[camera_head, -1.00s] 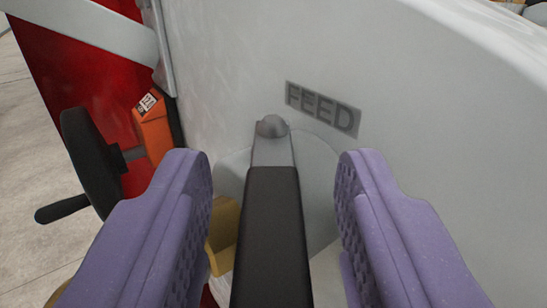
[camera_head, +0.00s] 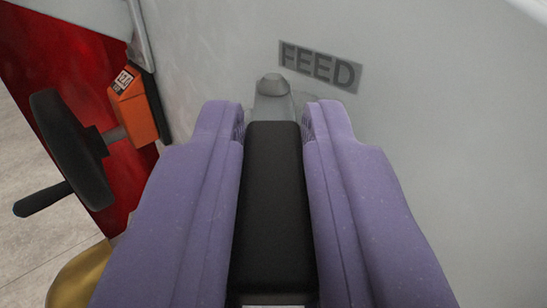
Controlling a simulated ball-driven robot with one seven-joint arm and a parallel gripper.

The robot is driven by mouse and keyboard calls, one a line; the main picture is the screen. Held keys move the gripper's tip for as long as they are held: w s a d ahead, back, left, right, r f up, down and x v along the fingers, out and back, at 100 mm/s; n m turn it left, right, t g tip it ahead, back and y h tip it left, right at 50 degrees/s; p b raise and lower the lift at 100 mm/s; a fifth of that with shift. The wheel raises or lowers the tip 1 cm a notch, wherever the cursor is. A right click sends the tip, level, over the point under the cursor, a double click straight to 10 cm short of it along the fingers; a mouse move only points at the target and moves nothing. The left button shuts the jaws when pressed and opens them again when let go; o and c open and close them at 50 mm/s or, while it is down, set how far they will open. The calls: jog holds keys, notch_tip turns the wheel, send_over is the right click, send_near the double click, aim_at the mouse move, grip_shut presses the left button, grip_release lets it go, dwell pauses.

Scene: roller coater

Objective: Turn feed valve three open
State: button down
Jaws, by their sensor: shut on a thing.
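The feed valve's lever has a black grip (camera_head: 272,205) and a grey metal end with a rounded bolt head (camera_head: 271,86). It points from the bolt toward the bottom of the view, below a grey FEED label (camera_head: 320,66) on the pale wall. My gripper (camera_head: 272,118) has two purple padded fingers, one on each side of the black grip, shut on it. The fingers hide the valve body behind the lever. No valve number can be read here.
A black handwheel (camera_head: 72,150) with a side crank handle (camera_head: 42,199) and an orange counter box (camera_head: 138,108) stand at the left, in front of a red panel (camera_head: 70,45). A brass-coloured rounded part (camera_head: 82,278) shows at the lower left. The pale wall (camera_head: 430,120) fills the right.

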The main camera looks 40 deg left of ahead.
jog(key=a+m+t+h+b, duration=0.1)
jog(key=m+h+b, duration=0.1)
jog(key=h+b, duration=0.1)
jog(key=a+m+t+h+b, duration=0.1)
jog(key=h+b, duration=0.1)
jog(key=b, duration=0.4)
jog(key=s+a+f+m+t+h+b, duration=0.1)
jog(key=m+h+b, duration=0.1)
jog(key=b, duration=0.3)
jog(key=shift+s+a+m+h, duration=0.1)
jog(key=shift+a+m+h, duration=0.15)
jog(key=shift+h, duration=0.55)
jog(key=m+h, duration=0.1)
jog(key=r+m+h, duration=0.1)
jog(key=h, duration=0.1)
jog(key=shift+a, duration=0.4)
jog(key=shift+a+m+h+p, duration=0.25)
jog(key=shift+m+h+p, duration=0.15)
jog(key=shift+m+h, duration=0.6)
jog(key=shift+h, duration=0.3)
jog(key=c, duration=1)
grip_release()
jog(key=shift+c, duration=0.2)
